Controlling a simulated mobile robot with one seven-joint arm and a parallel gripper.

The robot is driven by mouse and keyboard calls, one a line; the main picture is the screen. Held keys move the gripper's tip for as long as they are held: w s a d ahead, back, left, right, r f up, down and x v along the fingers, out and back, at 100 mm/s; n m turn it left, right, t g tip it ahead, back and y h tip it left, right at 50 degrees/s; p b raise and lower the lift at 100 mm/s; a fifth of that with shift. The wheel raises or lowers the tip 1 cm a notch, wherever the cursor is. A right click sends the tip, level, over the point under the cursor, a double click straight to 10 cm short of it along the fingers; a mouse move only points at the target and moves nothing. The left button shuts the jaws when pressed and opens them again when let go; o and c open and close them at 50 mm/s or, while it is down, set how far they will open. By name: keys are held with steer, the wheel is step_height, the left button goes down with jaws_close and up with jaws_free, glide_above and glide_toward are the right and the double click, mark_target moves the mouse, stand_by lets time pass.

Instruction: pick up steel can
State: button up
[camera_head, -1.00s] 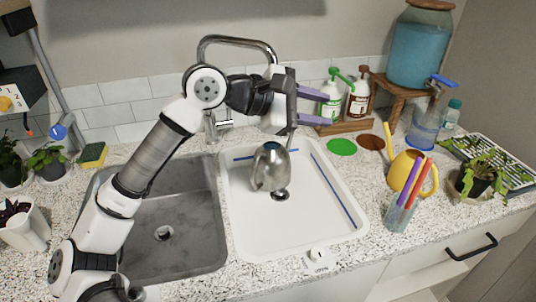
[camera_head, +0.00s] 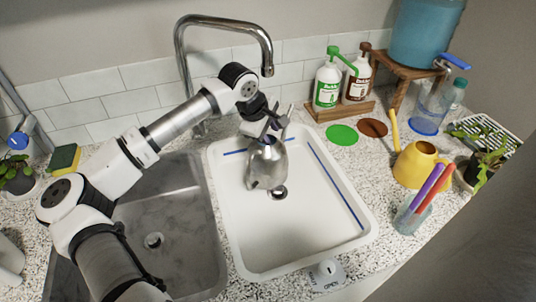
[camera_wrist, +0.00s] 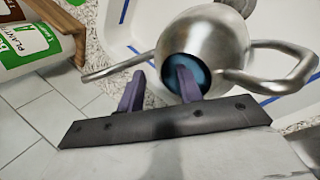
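The steel can (camera_head: 266,168) is a shiny metal watering can. It stands in the white right-hand basin, near the drain. My gripper (camera_head: 269,136) is at the top of the can, pointing down at it. In the wrist view the can (camera_wrist: 208,45) shows its open mouth with a bluish inside, a thin spout to the left and a looped handle to the right. The purple fingers of my gripper (camera_wrist: 160,80) are apart there. One finger overlaps the mouth, and the other is outside the body on the spout side. Whether either touches the can is unclear.
A curved faucet (camera_head: 222,22) rises behind the basins. The grey left basin (camera_head: 190,225) is empty. Bottles (camera_head: 327,84) stand on a wooden tray at the back right. A yellow watering can (camera_head: 415,165) and a cup of markers (camera_head: 410,215) stand right of the white basin (camera_head: 367,232).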

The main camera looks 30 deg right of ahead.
mark_target(273, 137)
steer(key=shift+p+x, duration=0.3)
steer(key=shift+x, duration=1.25)
steer(key=shift+c, duration=0.4)
jaws_close()
steer(key=shift+r, duration=0.15)
